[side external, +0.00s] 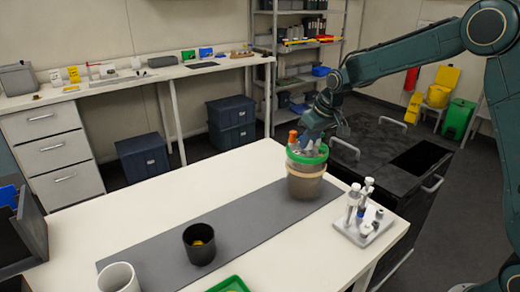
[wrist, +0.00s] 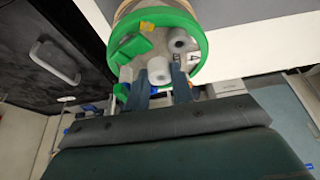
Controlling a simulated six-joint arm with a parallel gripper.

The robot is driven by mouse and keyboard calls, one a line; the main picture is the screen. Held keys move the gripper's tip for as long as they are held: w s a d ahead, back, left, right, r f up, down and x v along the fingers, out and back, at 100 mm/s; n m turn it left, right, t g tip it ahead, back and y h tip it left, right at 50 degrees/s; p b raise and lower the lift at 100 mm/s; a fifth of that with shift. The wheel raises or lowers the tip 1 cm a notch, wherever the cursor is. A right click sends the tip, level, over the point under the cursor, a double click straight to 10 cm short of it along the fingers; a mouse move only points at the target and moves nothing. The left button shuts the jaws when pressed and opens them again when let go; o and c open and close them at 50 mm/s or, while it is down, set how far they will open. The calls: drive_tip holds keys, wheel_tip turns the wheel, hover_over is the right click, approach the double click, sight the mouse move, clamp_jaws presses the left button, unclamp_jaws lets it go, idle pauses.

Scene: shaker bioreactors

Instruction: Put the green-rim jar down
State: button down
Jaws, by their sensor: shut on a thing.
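The green-rim jar (side external: 305,185) is a tan, see-through jar with a bright green rim and a pale band. It is upright at the right end of the grey mat (side external: 240,232) on the white table. I cannot tell whether its base touches the mat. An orange-capped fitting (side external: 293,137) stands on its lid. My gripper (side external: 315,138) is above the jar, shut on a fitting at its top. In the wrist view, the green rim (wrist: 200,40) circles a lid with grey-white ports and a green block, and the fingers (wrist: 162,88) reach onto the lid.
A black cup (side external: 199,246) with something yellow inside stands on the mat. A white cup (side external: 118,278) and a green tray (side external: 230,284) are at the front edge of the picture. A metal-fitted stand (side external: 363,222) sits right of the jar. The mat between black cup and jar is clear.

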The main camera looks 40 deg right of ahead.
idle(0.4)
drive_tip(key=c, duration=1.6)
unclamp_jaws()
drive_tip(key=shift+f, duration=0.25)
drive_tip(key=shift+c, duration=0.2)
drive_tip(key=o, duration=0.4)
drive_tip(key=shift+o, duration=0.2)
drive_tip(key=shift+r, duration=0.1)
drive_tip(key=v, duration=1.2)
drive_tip(key=shift+s+r, duration=0.1)
